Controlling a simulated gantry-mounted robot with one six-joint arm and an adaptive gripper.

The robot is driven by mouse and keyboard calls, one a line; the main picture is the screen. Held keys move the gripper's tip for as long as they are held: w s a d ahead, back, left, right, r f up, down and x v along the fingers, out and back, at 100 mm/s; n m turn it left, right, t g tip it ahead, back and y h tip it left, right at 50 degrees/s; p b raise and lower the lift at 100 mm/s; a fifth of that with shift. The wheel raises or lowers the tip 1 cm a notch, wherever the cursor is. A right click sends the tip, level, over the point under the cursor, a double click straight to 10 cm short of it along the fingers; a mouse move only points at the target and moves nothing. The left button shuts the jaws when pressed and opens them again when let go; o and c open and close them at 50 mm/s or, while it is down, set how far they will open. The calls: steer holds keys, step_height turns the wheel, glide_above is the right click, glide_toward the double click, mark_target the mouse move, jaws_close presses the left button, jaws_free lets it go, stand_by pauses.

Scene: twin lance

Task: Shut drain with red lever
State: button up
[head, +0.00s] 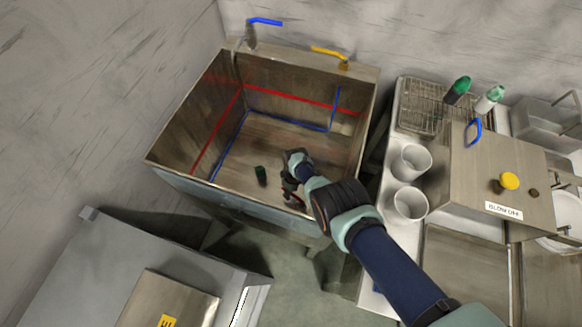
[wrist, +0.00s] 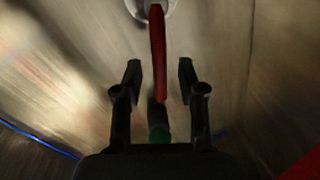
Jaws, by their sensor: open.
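The red lever (wrist: 158,50) shows in the wrist view, hanging from a round pale metal mount (wrist: 152,8) at the top edge. Its lower end reaches between the two black fingers of my gripper (wrist: 159,70). The fingers are apart, one on each side of the lever, with gaps on both sides. In the head view my gripper (head: 289,182) is inside the large metal sink basin (head: 190,125), near its front right. The lever cannot be made out clearly there.
Red and blue lines mark the basin walls and floor. To the right are a wire rack (head: 425,108), two white cups (head: 410,162), and a metal box with a yellow button (head: 509,181).

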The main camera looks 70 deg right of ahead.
jaws_close()
steer(key=shift+d, duration=0.1)
stand_by(0.4)
